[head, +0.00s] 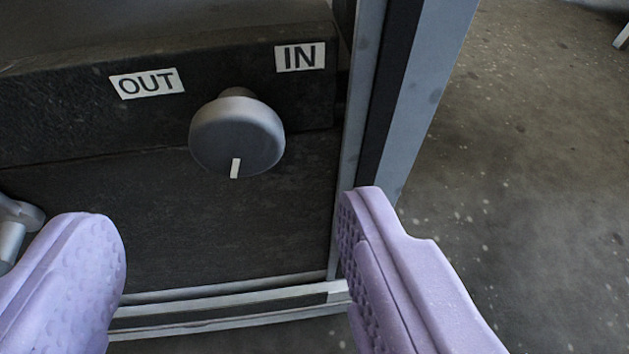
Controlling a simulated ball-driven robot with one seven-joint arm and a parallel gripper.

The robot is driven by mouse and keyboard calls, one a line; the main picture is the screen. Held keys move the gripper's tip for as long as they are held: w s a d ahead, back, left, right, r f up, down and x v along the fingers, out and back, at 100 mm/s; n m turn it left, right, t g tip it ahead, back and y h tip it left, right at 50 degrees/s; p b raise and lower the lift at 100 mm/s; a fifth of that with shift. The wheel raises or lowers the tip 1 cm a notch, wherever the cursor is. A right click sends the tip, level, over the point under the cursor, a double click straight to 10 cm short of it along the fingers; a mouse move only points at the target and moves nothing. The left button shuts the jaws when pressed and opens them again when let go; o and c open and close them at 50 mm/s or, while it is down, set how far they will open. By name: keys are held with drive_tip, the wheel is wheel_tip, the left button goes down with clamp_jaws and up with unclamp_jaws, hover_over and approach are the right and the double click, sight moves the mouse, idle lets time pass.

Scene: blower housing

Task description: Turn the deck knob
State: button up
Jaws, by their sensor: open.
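The deck knob (237,135) is a round grey knob on the dark panel, below and between two white labels. Its white mark points down toward the picture bottom. The OUT label (147,83) is up and left of it, and the IN label (300,57) is up and right. My gripper (232,222) is open, with one lavender finger at lower left and the other at lower right. The gap between them lies below the knob in the picture. Neither finger appears to touch the knob.
A grey metal frame post (405,100) rises right of the panel, close to the right fingertip. A pale rail (220,308) runs along the panel's lower edge. A grey metal part (14,228) shows at the left edge. Speckled floor (530,170) lies open at right.

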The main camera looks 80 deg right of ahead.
sight(238, 150)
drive_tip(key=b+x, duration=0.2)
drive_tip(key=x, duration=0.4)
drive_tip(key=shift+a+f, duration=0.1)
drive_tip(key=shift+w+d+b, duration=0.1)
drive_tip(key=shift+d+b, duration=0.2)
drive_tip(key=shift+d, duration=0.1)
drive_tip(key=c, duration=1.1)
drive_tip(key=shift+o, duration=0.2)
